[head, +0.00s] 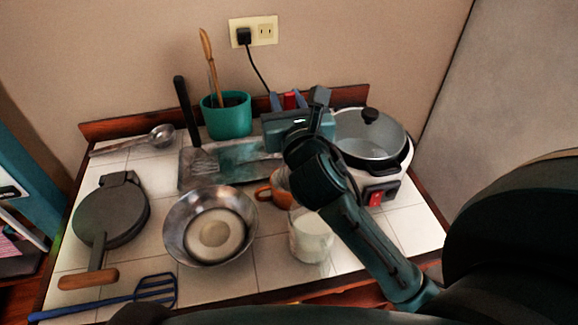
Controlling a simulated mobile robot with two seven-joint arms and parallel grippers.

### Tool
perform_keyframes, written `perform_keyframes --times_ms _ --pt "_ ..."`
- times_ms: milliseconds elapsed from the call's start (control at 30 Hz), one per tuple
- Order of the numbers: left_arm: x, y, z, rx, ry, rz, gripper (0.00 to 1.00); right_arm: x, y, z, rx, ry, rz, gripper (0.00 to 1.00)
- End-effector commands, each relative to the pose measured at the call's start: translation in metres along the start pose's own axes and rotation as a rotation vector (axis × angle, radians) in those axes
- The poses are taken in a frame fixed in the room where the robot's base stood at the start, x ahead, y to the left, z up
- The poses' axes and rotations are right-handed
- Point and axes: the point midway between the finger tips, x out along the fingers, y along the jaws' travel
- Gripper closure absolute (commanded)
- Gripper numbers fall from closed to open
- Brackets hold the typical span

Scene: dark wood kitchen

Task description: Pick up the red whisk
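My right gripper (289,99) reaches over the back middle of the tiled counter, its blue fingers pointing to the back. A small red piece (290,101) shows between the two fingers, perhaps part of the red whisk; its shape is mostly hidden by the gripper body. I cannot tell if the fingers touch it. No whole red whisk is in view. My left gripper is not in view.
A green pot (226,121) with a wooden utensil stands left of the gripper. A lidded cooker (378,176) stands to the right. In front are a metal bowl (176,222), an orange cup (282,192), a glass of milk (312,240), a round iron (112,217) and a blue utensil (120,298).

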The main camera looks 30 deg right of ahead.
Motion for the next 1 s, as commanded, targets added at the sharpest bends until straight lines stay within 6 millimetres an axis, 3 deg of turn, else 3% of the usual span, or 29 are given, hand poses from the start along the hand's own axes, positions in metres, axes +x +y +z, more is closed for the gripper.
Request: perform_keyframes --times_ms 300,633,1000 --pt "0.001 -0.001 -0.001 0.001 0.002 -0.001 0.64 0.000 0.000 0.000 0.000 0.000 0.000 1.00" --pt "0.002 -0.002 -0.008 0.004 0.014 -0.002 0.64 0.000 0.000 0.005 0.000 -0.003 0.000 1.00" --pt "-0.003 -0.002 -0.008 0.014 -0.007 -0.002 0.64 0.000 0.000 0.074 0.002 -0.008 0.000 1.00"
